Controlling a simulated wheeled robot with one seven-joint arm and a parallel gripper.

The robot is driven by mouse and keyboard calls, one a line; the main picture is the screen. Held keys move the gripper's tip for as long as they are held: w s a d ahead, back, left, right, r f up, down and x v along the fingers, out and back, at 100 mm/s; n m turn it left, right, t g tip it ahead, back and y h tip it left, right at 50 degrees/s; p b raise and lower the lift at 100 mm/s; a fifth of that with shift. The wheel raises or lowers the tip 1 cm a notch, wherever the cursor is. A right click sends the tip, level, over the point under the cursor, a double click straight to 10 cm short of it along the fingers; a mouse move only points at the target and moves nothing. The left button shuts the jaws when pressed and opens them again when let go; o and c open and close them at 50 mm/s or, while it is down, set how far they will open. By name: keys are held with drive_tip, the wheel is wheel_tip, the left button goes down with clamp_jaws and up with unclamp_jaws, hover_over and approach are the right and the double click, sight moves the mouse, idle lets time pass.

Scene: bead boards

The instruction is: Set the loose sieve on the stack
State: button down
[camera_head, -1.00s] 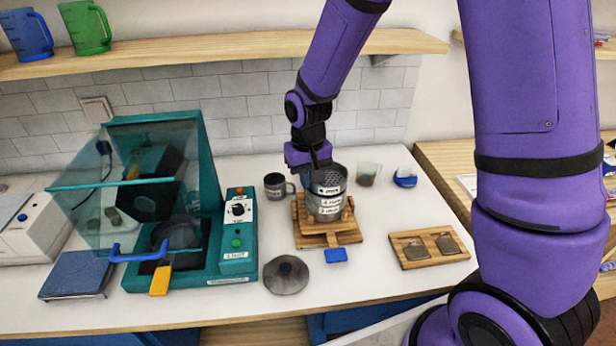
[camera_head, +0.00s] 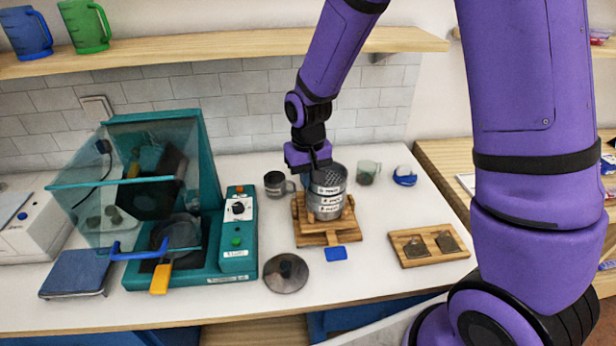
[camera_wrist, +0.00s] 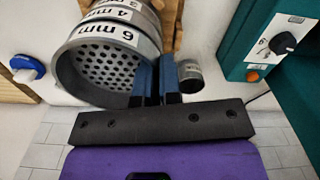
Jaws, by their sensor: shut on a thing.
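The loose sieve (camera_wrist: 88,48) is a grey metal ring with a perforated floor, labelled 6 mm in the wrist view. It is at the top of the stack (camera_head: 328,211), in line with it; I cannot tell whether it is fully seated. The stack's labelled rings, one marked 4 mm (camera_wrist: 115,15), stand upright on a wooden stand (camera_head: 308,239). My gripper (camera_wrist: 157,82) is shut on the sieve's rim, one blue-grey finger inside the wall and one outside. In the head view my gripper (camera_head: 322,166) is at the sieve's back left.
A round lid (camera_head: 286,273) and a wooden tray (camera_head: 410,258) lie in front. A teal machine (camera_head: 240,262) stands left. A shelf (camera_head: 250,46) runs above.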

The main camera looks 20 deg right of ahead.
idle(0.4)
drive_tip(key=c, duration=1.2)
unclamp_jaws()
wheel_tip(320, 180, up, 11)
drive_tip(key=shift+f, duration=0.15)
drive_tip(key=s+d+r+t, duration=0.3)
drive_tip(key=s+d+r, duration=0.4)
drive_tip(key=s+r, duration=0.4)
drive_tip(key=s+d+r, duration=0.1)
drive_tip(key=s, duration=0.3)
drive_tip(key=s+d+r+t, duration=0.1)
drive_tip(key=s+r, duration=0.1)
drive_tip(key=s, duration=0.2)
drive_tip(key=s+d+r+t, duration=0.1)
drive_tip(key=s+d+r, duration=0.1)
drive_tip(key=s, duration=0.2)
drive_tip(key=shift+m, duration=0.3)
